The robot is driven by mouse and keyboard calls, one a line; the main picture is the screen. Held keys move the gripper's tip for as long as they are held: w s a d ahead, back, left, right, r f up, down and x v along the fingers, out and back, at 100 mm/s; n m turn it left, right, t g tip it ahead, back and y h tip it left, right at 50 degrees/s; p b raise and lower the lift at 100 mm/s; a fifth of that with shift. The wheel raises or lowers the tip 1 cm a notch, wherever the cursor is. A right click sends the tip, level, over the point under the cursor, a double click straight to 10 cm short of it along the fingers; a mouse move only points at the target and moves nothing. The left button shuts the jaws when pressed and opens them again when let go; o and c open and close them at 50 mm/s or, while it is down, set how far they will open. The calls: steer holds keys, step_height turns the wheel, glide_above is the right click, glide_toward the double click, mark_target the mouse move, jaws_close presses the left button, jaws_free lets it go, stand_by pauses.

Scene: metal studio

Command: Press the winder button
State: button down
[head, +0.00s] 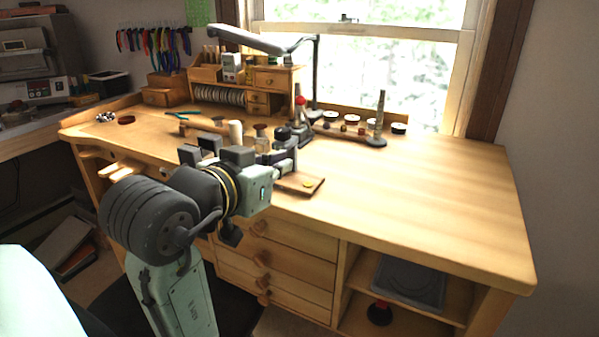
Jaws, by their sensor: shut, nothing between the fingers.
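The winder appears to be the small bench device with a flat brown wooden base (301,184) near the front edge of the workbench. A small dark spot shows on the base's right end; I cannot tell whether it is the button. My gripper (289,148) is shut and empty, above the bench beside the left end of this base. My wrist and gripper hide the base's left part and anything mounted there. I cannot tell whether the fingertips touch anything.
The wooden workbench (420,190) is clear on its right side. Pliers (155,45) hang on the wall. Drawers (290,265) lie below the bench top.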

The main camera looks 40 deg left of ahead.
steer(key=p, duration=0.2)
glide_above(305, 191)
step_height(305, 191, down, 2)
steer(key=shift+f, duration=0.1)
step_height(305, 191, down, 3)
steer(key=shift+f+p, duration=0.1)
steer(key=shift+p, duration=0.25)
steer(key=shift+f, duration=0.5)
